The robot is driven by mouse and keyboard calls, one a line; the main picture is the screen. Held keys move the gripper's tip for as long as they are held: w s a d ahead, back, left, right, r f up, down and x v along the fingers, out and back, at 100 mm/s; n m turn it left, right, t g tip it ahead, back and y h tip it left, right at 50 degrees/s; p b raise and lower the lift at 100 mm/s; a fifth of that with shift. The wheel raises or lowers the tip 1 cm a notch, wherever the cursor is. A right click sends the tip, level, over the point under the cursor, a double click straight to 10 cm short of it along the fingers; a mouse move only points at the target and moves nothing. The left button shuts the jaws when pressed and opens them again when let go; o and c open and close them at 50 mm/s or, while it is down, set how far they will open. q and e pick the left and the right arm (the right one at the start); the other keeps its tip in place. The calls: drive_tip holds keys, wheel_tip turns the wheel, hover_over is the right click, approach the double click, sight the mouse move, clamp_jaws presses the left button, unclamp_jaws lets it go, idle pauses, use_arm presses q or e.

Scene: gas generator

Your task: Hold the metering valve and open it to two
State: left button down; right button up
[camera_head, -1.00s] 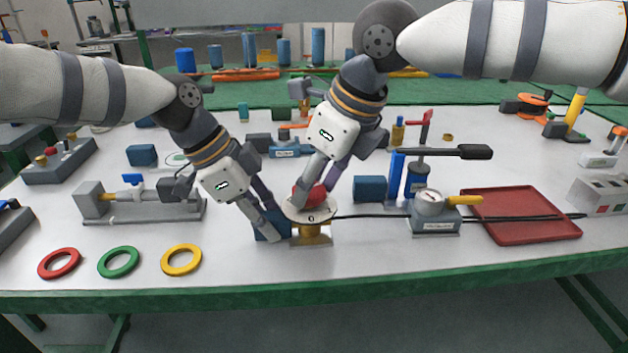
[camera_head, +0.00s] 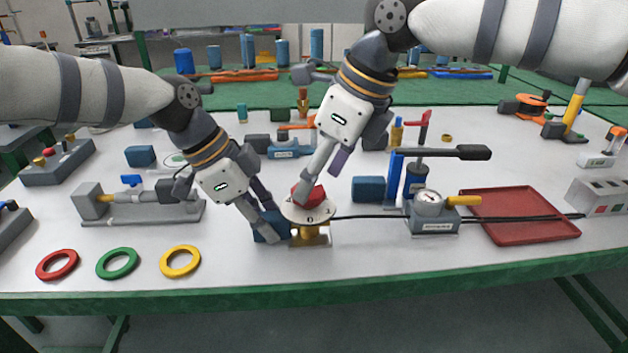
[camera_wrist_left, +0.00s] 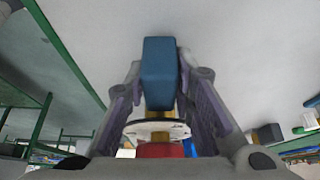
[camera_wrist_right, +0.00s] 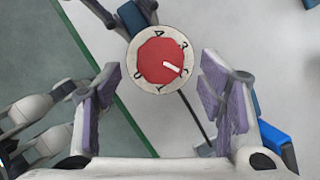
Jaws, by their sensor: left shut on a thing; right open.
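The metering valve has a red knob (camera_head: 309,194) on a white numbered dial (camera_head: 322,212) over a brass body (camera_head: 309,237), with a blue block (camera_head: 268,231) at its left. My left gripper (camera_head: 274,225) is shut on this block; the left wrist view shows the block (camera_wrist_left: 160,72) between its fingers. My right gripper (camera_head: 325,183) is open above the knob. In the right wrist view the knob (camera_wrist_right: 158,58) lies ahead of the spread fingers (camera_wrist_right: 160,88), apart from them. Its white pointer (camera_wrist_right: 172,67) points toward the mark that looks like 2.
A black hose (camera_head: 370,216) runs right from the valve to a gauge unit (camera_head: 432,217). A blue hand pump (camera_head: 397,175) stands behind it, with a red tray (camera_head: 520,215) to the right. Red, green and yellow rings (camera_head: 118,263) lie at the front left.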

drive_tip(key=v, duration=1)
